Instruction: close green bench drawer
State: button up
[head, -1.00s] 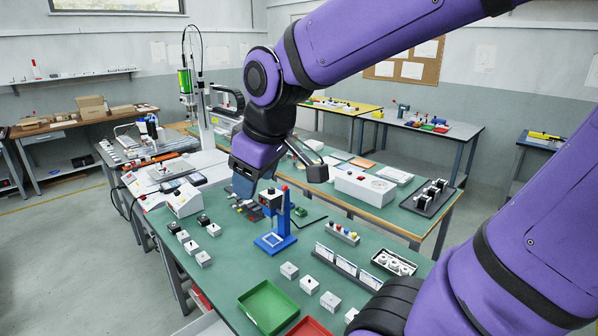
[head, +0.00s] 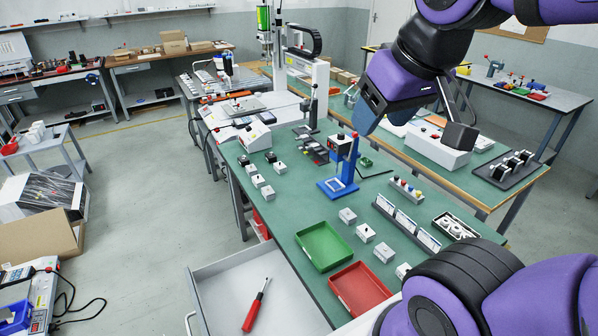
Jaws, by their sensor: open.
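The green bench (head: 290,210) runs through the middle of the head view. Its grey drawer (head: 232,262) stands pulled out at the near left end, below the bench top. A screwdriver with a red handle (head: 255,309) lies inside it. A drawer handle (head: 190,323) shows at the lower left, partly cut off by the picture edge. The drawer's right part is hidden under the bench top. My gripper (head: 371,106) is open, above the far part of the bench, well away from the drawer. I see nothing held in it.
A green tray (head: 324,246), a red tray (head: 358,290), a blue stand (head: 341,180) and several small grey blocks are on the bench top. Open floor (head: 150,185) lies left of the bench. A cardboard box (head: 40,238) stands at the far left.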

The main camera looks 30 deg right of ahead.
aim_at(223, 293)
jog(key=j, duration=1.3)
jog(key=u, duration=0.05)
